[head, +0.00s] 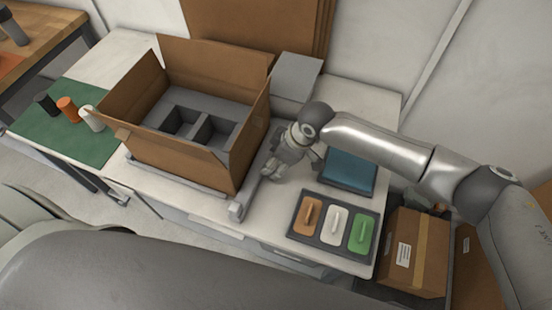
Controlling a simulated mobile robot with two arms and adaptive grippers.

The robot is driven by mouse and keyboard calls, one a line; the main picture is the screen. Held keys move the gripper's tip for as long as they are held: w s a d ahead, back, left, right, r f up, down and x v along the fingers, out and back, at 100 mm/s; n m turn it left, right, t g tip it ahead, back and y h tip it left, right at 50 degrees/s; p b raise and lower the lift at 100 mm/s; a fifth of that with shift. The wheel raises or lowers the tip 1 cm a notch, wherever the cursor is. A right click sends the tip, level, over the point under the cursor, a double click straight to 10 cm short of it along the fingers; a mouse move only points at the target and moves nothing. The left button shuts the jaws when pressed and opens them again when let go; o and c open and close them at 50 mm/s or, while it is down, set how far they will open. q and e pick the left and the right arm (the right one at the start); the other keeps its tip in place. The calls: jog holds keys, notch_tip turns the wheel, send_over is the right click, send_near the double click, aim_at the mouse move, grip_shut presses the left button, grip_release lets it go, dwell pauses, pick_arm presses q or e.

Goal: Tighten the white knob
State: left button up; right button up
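Two white things could be the white knob, and I cannot tell which. A white cylindrical piece (92,118) lies on the green mat at the left, beside the box. A white block with a raised grip (336,226) sits in the middle slot of a dark tray (295,233) at the front right. My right gripper (270,172) hangs between the open cardboard box and the tray, apart from both white pieces. Its fingers are small and point down; whether they are open or shut is unclear. My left gripper is out of view.
The open cardboard box (180,153) with grey dividers fills the table's middle. Orange (307,216) and green (360,234) blocks flank the white one. A blue pad (349,170) lies behind the tray. Orange (67,108) and black (46,103) pieces stand on the green mat (85,145).

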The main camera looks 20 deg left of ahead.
jog(key=v, duration=1.2)
dwell(0.6)
